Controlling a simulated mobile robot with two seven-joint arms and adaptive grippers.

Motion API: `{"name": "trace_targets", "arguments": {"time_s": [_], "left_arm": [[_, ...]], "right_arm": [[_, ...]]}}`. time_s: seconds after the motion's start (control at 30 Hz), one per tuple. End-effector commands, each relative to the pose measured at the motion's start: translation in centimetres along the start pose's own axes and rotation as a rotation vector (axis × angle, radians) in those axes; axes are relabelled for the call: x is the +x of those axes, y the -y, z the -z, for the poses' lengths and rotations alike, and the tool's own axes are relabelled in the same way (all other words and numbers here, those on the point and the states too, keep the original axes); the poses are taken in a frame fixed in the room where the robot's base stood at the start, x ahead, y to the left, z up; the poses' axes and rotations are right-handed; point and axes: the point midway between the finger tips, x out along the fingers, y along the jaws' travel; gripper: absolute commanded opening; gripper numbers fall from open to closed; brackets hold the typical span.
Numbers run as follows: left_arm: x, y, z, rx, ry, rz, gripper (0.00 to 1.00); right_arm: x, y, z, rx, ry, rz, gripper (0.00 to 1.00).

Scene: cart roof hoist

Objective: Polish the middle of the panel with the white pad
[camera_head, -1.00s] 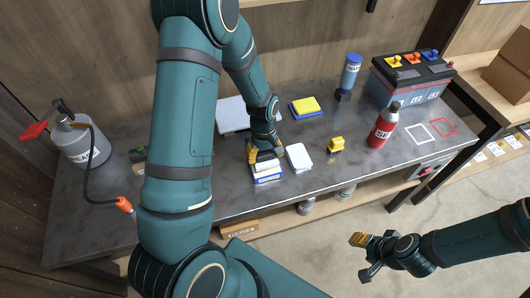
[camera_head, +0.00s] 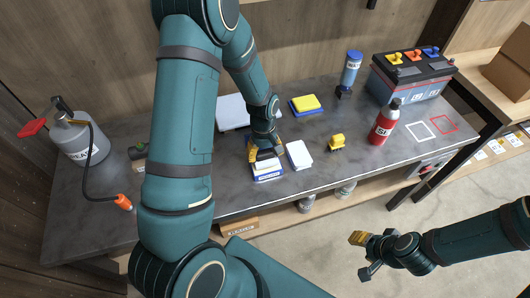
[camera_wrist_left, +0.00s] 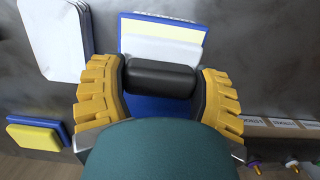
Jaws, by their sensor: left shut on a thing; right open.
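The white pad (camera_head: 267,162) is at a blue labelled tray (camera_head: 268,177) on the grey bench. My left gripper (camera_head: 265,151) is directly above it, with yellow fingers shut on a black grip. In the left wrist view, the black grip (camera_wrist_left: 160,78) spans the two fingers, with white and yellow surfaces and the tray's blue edge (camera_wrist_left: 125,40) beyond it. I cannot tell whether the pad touches the tray. A pale flat panel (camera_head: 231,113) lies behind my left arm, partly hidden by it. My right gripper (camera_head: 364,254) is open and empty, in front of the bench.
A white stack (camera_head: 299,154) lies just right of the tray. A yellow pad (camera_head: 306,102) rests on blue behind. A small yellow object (camera_head: 337,142), red bottle (camera_head: 384,122), blue bottle (camera_head: 350,70) and battery (camera_head: 410,78) stand right. A grey canister (camera_head: 84,142) stands left.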

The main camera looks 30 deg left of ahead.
Motion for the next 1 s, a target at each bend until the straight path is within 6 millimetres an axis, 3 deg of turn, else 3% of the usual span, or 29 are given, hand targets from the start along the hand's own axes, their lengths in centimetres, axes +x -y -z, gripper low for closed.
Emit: {"name": "trace_targets", "arguments": {"time_s": [1.0], "left_arm": [[0.88,0.00,0.11,0.000,0.000,0.000,0.38]], "right_arm": [[0.62,-0.23,-0.08,0.000,0.000,0.000,0.47]]}}
